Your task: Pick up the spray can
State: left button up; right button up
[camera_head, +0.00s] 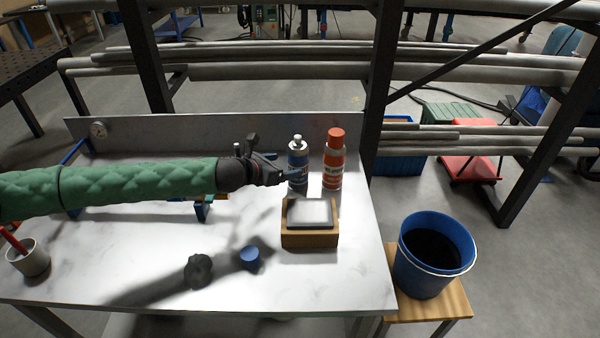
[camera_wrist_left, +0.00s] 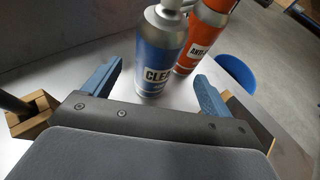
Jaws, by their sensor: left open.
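A blue spray can (camera_head: 298,163) with a white cap stands upright on the metal worktable (camera_head: 345,265). In the left wrist view its label reads "CLEA" (camera_wrist_left: 160,55). A red-orange spray can (camera_head: 333,160) stands upright just right of it; it also shows in the left wrist view (camera_wrist_left: 203,38). My left gripper (camera_head: 287,176) comes in from the left, open and empty. Its two blue fingers point toward the blue can, which appears between and just past their tips. I cannot tell whether they touch it. My right gripper is not in view.
A wooden block with a grey-topped pad (camera_head: 310,238) sits in front of the cans. A blue cap (camera_head: 250,257), a dark knob (camera_head: 199,270) and a cup (camera_head: 29,260) lie nearer. A blue bucket (camera_head: 433,255) stands on a stool at right. A low back wall (camera_head: 220,134) edges the table.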

aim_at(298, 162)
pick_arm(q)
jog(key=shift+f, duration=0.2)
jog(key=shift+p+x, duration=0.35)
jog(key=shift+x, duration=0.8)
jog(key=shift+w+p+x, duration=0.2)
jog(key=shift+p+x, duration=1)
jog(key=shift+x, duration=1.5)
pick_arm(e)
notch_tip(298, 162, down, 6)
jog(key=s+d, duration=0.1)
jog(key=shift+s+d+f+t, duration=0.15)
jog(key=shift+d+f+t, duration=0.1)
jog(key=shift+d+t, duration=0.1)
pick_arm(q)
jog(key=shift+a, duration=0.2)
jog(key=shift+r, duration=0.1)
jog(key=c, duration=1.4)
jog(key=shift+o, duration=0.2)
